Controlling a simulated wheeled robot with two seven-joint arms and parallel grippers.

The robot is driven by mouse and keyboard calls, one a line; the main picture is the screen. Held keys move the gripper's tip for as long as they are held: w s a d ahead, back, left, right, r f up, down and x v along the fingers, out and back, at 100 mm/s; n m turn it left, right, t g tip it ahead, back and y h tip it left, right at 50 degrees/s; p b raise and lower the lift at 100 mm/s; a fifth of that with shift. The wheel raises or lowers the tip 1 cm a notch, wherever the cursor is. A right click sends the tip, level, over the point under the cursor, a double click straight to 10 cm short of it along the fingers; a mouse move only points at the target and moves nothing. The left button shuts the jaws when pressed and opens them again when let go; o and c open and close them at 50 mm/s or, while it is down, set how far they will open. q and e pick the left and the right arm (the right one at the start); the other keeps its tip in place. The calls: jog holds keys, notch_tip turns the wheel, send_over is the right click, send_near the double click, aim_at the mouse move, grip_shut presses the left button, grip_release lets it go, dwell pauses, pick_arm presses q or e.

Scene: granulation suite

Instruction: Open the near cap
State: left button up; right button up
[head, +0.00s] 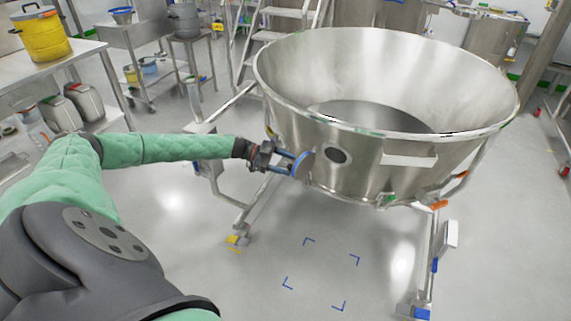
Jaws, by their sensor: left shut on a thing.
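A large steel bowl (285,125) stands on a wheeled frame. Its near wall has a round port (338,156), whose dark opening is uncovered. The near cap (304,164), a thin round disc, stands out from the wall just left of the port. My left gripper (293,161) reaches in from the left and is shut on the cap's edge; its fingers hide part of the disc. My right gripper is out of view.
Steel tables on the left hold a yellow container (42,35) and grey canisters (87,104). Steps (285,14) stand behind the bowl. The frame's legs reach the floor on both sides. Blue corner marks (338,306) lie on clear floor in front.

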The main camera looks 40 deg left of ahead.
pick_arm(q)
jog(key=b+v, duration=0.1)
jog(key=v, duration=0.6)
jog(key=shift+a+b, duration=0.35)
jog(key=shift+b, duration=0.05)
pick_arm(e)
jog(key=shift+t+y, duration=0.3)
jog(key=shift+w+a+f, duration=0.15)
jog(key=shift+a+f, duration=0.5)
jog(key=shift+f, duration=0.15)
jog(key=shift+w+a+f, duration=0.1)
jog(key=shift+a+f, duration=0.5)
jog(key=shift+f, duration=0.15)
pick_arm(q)
jog(key=shift+s, duration=0.15)
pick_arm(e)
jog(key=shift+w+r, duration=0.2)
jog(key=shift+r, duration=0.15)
